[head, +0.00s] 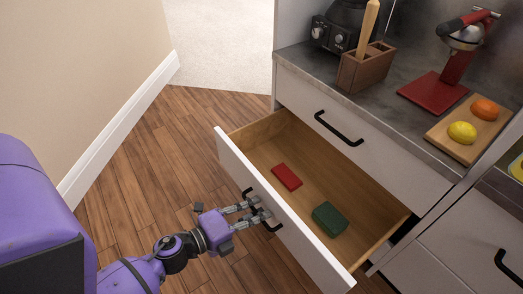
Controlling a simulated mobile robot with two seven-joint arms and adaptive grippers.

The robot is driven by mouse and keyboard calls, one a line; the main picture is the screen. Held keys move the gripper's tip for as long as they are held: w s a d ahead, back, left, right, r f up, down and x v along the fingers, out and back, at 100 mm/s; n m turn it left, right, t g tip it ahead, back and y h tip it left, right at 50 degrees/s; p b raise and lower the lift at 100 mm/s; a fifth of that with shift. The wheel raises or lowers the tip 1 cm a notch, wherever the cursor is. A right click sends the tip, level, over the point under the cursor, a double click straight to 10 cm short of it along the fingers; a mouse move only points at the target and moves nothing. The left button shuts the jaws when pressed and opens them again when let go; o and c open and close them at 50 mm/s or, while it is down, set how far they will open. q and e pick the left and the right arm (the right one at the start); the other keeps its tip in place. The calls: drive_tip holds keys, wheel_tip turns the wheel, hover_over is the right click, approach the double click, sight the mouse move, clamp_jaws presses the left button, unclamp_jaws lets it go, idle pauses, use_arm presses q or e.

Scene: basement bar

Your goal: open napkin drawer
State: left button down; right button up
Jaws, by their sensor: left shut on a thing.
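The drawer (257,158) is pulled well out from the white cabinet, below another closed drawer. Its wooden inside is in plain view. A red packet (286,177) and a dark green packet (330,219) lie apart on its floor; I cannot tell which of them is napkins. My left gripper (264,214) is at the outer side of the drawer front, shut on its black handle (271,224). The fingers cover part of the handle. My right gripper is not in view.
The closed drawer (372,154) above has a black handle. The grey counter (396,101) carries a wooden utensil box (366,68), a red press (454,71) and a board with a lemon (462,132) and an orange (485,109). Wooden floor (150,165) left of the drawer is clear.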

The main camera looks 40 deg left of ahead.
use_arm(q)
drive_tip(key=c, duration=2.1)
unclamp_jaws()
drive_tip(key=v, duration=1.2)
